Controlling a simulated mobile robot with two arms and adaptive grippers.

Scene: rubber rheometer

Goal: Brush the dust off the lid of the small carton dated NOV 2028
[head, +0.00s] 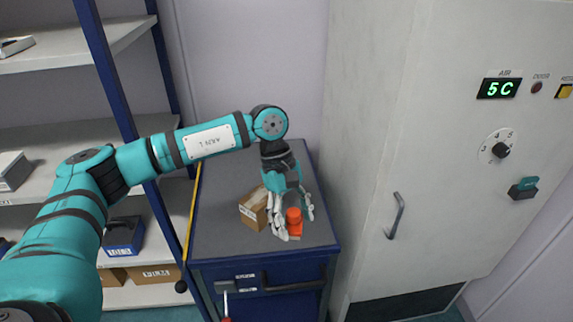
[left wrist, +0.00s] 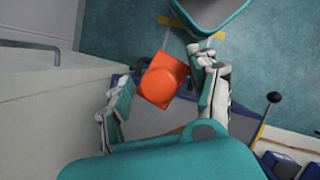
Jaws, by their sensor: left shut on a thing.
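A small brown carton (head: 252,208) stands on the grey top of a blue cabinet (head: 222,185). Its label and date cannot be read from here. My left gripper (head: 292,218) points down just right of the carton, near the front of the cabinet top. It is shut on an orange tool (head: 294,217) with a round knob on a square block. The tool also shows between the fingers in the left wrist view (left wrist: 163,80). No bristles can be made out, and the underside of the tool is hidden. My right gripper is not in view.
A tall pale chamber (head: 440,150) with a door handle (head: 396,215) stands close on the right. Shelves with blue posts (head: 105,70) stand on the left, holding boxes. The back of the cabinet top is clear.

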